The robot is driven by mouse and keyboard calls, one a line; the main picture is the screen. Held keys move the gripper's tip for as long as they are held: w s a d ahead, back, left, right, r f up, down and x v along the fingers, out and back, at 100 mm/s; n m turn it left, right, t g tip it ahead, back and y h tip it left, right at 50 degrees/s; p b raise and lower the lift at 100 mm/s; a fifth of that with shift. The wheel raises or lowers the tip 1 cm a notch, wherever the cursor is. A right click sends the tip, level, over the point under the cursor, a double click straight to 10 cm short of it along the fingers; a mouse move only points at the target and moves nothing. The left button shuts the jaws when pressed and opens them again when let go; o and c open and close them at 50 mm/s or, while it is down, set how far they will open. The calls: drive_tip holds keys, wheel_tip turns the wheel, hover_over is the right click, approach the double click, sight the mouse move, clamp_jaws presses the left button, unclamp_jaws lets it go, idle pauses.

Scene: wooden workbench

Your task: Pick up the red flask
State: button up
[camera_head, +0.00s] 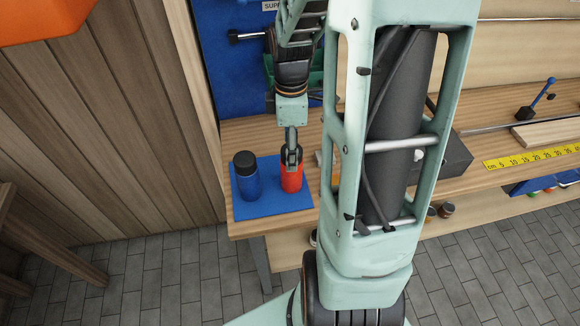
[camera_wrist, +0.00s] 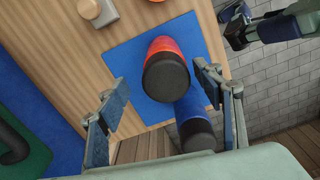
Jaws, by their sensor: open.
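The red flask (camera_head: 291,177) stands upright on a blue mat (camera_head: 272,207) at the left end of the workbench. My gripper (camera_head: 292,156) is over the top of the red flask in the head view and hides part of its dark cap. In the wrist view the red flask (camera_wrist: 161,47), with its black cap toward the camera, lies between and beyond the two fingers of my open gripper (camera_wrist: 160,85). The fingers stand apart on either side, and no contact with the flask shows. A blue flask (camera_head: 247,182) with a black cap stands just left of the red one.
The blue flask (camera_wrist: 195,125) is close to the right finger in the wrist view. A blue back panel (camera_head: 235,70) rises behind the mat. A dark grey box (camera_head: 452,155) and a yellow ruler (camera_head: 530,157) lie farther right on the bench.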

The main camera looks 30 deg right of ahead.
drive_tip(key=f, duration=0.7)
drive_tip(key=shift+s+a+f, duration=0.15)
drive_tip(key=shift+s, duration=0.25)
drive_tip(key=shift+f, duration=0.45)
drive_tip(key=c, duration=1.4)
drive_tip(key=shift+c, duration=0.6)
drive_tip(key=shift+r, duration=0.15)
